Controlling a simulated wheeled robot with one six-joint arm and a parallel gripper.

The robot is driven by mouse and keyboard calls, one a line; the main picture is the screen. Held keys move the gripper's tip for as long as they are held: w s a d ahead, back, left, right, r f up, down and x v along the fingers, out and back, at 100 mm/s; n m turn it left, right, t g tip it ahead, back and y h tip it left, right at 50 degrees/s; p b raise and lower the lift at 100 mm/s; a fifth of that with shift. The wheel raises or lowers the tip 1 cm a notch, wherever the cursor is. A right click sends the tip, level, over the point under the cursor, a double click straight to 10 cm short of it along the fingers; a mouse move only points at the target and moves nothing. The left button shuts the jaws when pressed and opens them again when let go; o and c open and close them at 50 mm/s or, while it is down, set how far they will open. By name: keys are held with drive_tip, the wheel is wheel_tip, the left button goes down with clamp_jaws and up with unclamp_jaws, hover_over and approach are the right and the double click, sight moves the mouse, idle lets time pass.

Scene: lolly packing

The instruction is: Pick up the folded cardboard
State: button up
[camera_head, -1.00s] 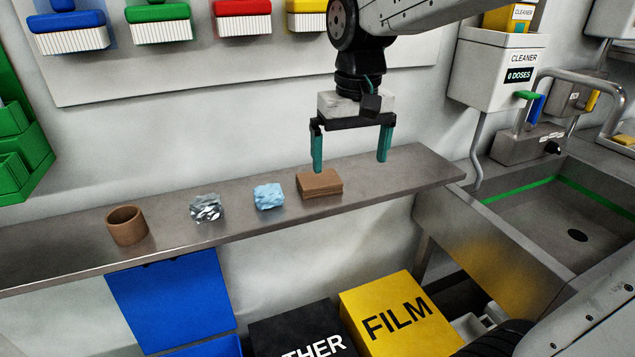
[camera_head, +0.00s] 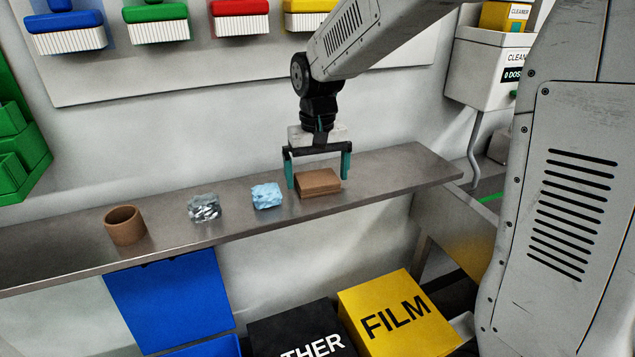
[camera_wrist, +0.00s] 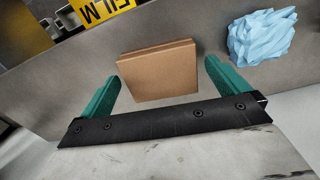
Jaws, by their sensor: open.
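The folded cardboard (camera_head: 318,184) is a flat brown block lying on the metal shelf (camera_head: 400,176). It also shows in the wrist view (camera_wrist: 158,73), near the middle and between the lines of the two fingers. My gripper (camera_head: 318,180) is open, with its two green fingers spread to the left and right of the cardboard. In the wrist view my gripper (camera_wrist: 160,84) has a finger on each side, with a gap to the cardboard at both. Nothing is held. In the head view the left fingertip stands close to the cardboard's left edge.
A crumpled blue piece (camera_head: 267,196) lies just left of the cardboard, also near the right finger in the wrist view (camera_wrist: 261,37). Crumpled silver foil (camera_head: 204,207) and a brown cardboard ring (camera_head: 125,226) are further left. The yellow FILM bin (camera_head: 400,314) stands below the shelf.

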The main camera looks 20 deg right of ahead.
sight(317, 180)
drive_tip(key=shift+f, duration=0.25)
drive_tip(key=c, duration=0.9)
drive_tip(key=shift+r, duration=0.45)
drive_tip(key=r, duration=0.2)
drive_tip(key=shift+s+a+r, duration=0.15)
drive_tip(key=shift+s+r, duration=0.1)
drive_tip(key=shift+r, duration=0.15)
drive_tip(key=s+a+r, duration=0.1)
drive_tip(key=s+a, duration=0.6)
drive_tip(key=s, duration=0.6)
drive_tip(key=shift+s+a+r, duration=0.15)
drive_tip(key=shift+s+a, duration=0.05)
drive_tip(key=shift+a, duration=0.2)
